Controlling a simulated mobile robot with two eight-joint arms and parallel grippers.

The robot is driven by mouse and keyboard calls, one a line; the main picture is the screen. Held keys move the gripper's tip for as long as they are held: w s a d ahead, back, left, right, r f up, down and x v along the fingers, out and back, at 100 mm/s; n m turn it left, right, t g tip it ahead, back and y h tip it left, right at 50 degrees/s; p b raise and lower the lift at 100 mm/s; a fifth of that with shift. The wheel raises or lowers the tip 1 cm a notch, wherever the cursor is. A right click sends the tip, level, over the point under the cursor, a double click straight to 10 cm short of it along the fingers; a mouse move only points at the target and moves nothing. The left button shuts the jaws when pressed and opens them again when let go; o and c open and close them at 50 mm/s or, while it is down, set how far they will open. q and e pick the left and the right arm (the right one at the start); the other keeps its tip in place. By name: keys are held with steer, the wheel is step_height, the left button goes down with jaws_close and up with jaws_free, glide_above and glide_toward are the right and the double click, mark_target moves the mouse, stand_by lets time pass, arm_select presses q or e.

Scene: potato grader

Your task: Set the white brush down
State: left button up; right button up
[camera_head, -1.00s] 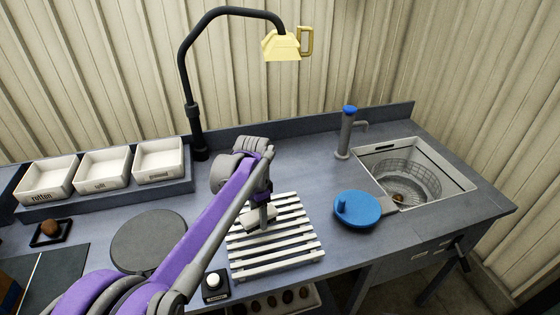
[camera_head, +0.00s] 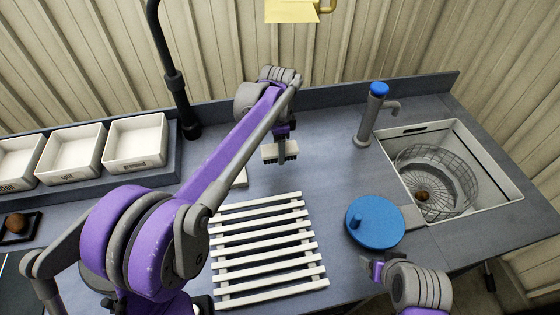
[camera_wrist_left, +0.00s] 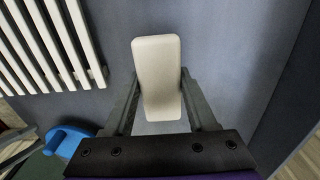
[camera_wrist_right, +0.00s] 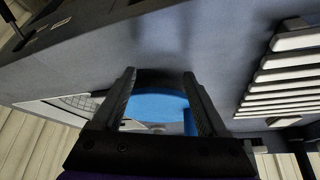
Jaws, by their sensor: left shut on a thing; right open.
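The white brush (camera_head: 281,151) is in my left gripper (camera_head: 283,136), behind the slatted white rack. Its bristles point down and it looks just above or at the counter; I cannot tell whether it touches. In the left wrist view the brush's pale back (camera_wrist_left: 157,75) sits between the two fingers, over bare counter, with the rack beside it. My right gripper (camera_head: 377,268) is low at the front edge, near the blue round lid. In the right wrist view its fingers (camera_wrist_right: 160,92) are apart, with the blue lid (camera_wrist_right: 158,106) beyond them.
The slatted rack (camera_head: 262,250) lies in front of the brush. The blue lid (camera_head: 374,222) sits beside the sink (camera_head: 493,185), which holds a wire basket (camera_head: 432,178) with a brown potato. A tap (camera_head: 371,115) and lamp post (camera_head: 181,95) stand behind. White bins (camera_head: 135,145) line the left.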

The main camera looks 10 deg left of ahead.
mark_target(279, 170)
arm_select(q)
steer(key=shift+s+f, duration=0.1)
steer(key=shift+f, duration=3.05)
steer(key=shift+f, duration=0.1)
steer(key=o, duration=1.3)
step_height(279, 170, up, 12)
steer(key=shift+a+r, duration=0.1)
steer(key=shift+r, duration=0.05)
